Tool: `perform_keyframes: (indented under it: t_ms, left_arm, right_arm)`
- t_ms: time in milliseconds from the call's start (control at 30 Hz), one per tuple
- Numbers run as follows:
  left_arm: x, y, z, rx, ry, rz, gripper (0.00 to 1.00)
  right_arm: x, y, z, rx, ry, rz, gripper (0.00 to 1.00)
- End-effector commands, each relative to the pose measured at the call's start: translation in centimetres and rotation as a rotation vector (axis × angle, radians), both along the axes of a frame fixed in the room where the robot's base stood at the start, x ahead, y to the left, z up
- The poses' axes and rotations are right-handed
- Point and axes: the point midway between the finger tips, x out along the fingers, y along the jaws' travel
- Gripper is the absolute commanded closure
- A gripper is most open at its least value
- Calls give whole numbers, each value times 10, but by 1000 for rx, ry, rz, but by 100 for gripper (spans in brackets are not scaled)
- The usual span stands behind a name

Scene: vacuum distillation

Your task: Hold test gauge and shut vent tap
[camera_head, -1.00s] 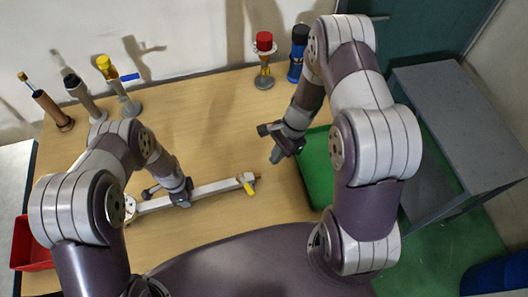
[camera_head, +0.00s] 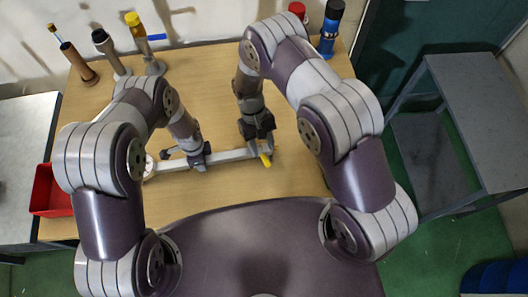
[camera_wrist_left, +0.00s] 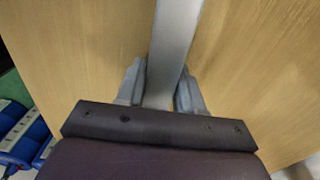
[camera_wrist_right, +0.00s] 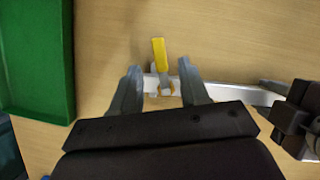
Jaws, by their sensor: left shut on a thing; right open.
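The test gauge is a long grey bar (camera_head: 228,156) lying across the table, with a round dial (camera_head: 149,166) at its left end. At its right end is the vent tap, whose yellow lever (camera_head: 265,160) sits crosswise to the bar. My left gripper (camera_head: 197,160) is shut on the bar; in the left wrist view a finger is on each side of the bar (camera_wrist_left: 174,40). My right gripper (camera_head: 260,139) is open above the tap. In the right wrist view the yellow lever (camera_wrist_right: 159,54) is just beyond and between the open fingers (camera_wrist_right: 160,80).
Several fittings, including a yellow-topped one (camera_head: 134,20), stand at the back left. A red-topped fitting (camera_head: 297,9) and a blue bottle (camera_head: 330,30) stand at the back right. A red bin (camera_head: 50,195) is at the left edge. A green tray (camera_wrist_right: 38,60) is near my right gripper.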

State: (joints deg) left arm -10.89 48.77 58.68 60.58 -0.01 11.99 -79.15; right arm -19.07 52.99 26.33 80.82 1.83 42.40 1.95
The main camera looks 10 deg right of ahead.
Motion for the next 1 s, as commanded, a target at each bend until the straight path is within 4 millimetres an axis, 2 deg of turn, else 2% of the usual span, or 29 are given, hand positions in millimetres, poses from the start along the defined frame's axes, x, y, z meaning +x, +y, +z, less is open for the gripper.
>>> perform_keyframes:
  t_ms: [100,200,500,533,600,667,833,1000]
  left_arm:
    - [0,0,0,0,0,1,100]
    - [0,0,0,0,0,1,100]
    - [0,0,0,0,0,0,100]
    - [0,0,0,0,0,0,100]
    - [0,0,0,0,0,0,100]
    - [0,0,0,0,0,0,100]
    - [0,0,0,0,-1,0,100]
    - [0,0,0,0,-1,0,100]
  right_arm:
    - [-9,-2,-21,-1,2,-1,55]
    - [-13,-3,-31,0,0,-2,55]
    - [-14,-4,-36,0,-2,-3,55]
    - [-14,-4,-36,0,-1,-3,59]
    - [-14,-4,-36,0,-1,-3,81]
    - [-14,-4,-36,1,-1,-4,100]
    - [-15,-3,-36,1,-1,-23,100]
    - [-16,7,-36,2,-2,-258,100]
